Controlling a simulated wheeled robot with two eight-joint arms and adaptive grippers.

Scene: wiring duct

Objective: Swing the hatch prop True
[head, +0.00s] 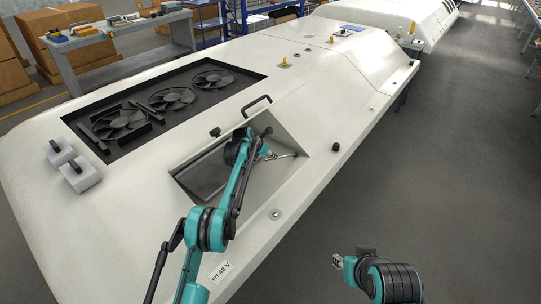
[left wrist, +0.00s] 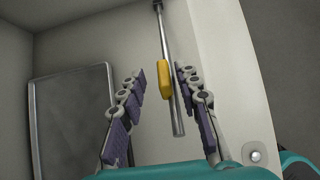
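The hatch prop (left wrist: 164,35) is a thin metal rod with a yellow grip (left wrist: 166,68) in the left wrist view. It hangs down along a pale wall, its lower end free. My left gripper (left wrist: 160,90) is open, with its fingers spread to either side of the rod; the yellow grip is close to the right finger. In the head view my left gripper (head: 267,152) is inside the recess, and a thin rod (head: 285,156) shows beside it. My right gripper (head: 337,261) is over the floor, away from the housing; its fingers are too small to read.
The recess (head: 300,135) is cut into a long white housing (head: 330,100). A black handle (head: 257,104) stands at its upper edge. A grey framed panel (left wrist: 72,125) is at the left in the wrist view. Open floor (head: 440,170) lies to the right.

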